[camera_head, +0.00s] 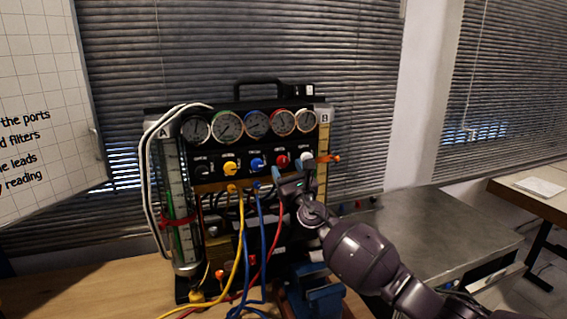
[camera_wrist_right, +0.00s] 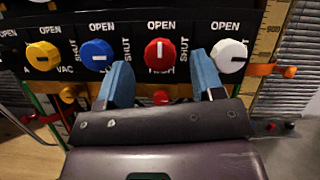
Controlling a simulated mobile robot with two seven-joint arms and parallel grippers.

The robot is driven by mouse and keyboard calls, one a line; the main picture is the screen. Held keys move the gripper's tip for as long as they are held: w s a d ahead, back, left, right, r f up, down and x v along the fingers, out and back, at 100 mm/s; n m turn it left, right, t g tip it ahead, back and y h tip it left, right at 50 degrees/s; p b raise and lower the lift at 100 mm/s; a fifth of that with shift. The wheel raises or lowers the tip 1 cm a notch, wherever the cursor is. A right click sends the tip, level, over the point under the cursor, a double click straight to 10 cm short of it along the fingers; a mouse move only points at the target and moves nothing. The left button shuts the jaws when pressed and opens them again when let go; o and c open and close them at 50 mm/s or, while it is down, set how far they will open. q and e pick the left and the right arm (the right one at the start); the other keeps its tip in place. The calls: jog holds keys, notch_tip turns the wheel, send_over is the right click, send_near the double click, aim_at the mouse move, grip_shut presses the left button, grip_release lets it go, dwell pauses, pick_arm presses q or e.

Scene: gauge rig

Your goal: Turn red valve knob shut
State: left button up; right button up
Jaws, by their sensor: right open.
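The red valve knob (camera_wrist_right: 160,53) sits in a row of knobs on the black rig panel. Its white line stands upright, under the word OPEN; the word SHUT is to its right. It also shows in the head view (camera_head: 282,160), below the gauges. My right gripper (camera_wrist_right: 164,82) is open and empty, its two blue fingers spread below and to either side of the red knob. The fingers appear apart from the knob. In the head view my right gripper (camera_head: 292,176) is at the panel, just below the red knob. My left gripper is not in view.
A blue knob (camera_wrist_right: 96,55) and a yellow knob (camera_wrist_right: 43,56) are left of the red one; a white knob (camera_wrist_right: 229,56) is close on its right. Yellow, blue and red leads (camera_head: 240,245) hang below the panel. A grey bench (camera_head: 440,225) stands right.

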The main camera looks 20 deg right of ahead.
aim_at(284, 163)
jog(key=shift+x, duration=1.6)
jog(key=c, duration=0.9)
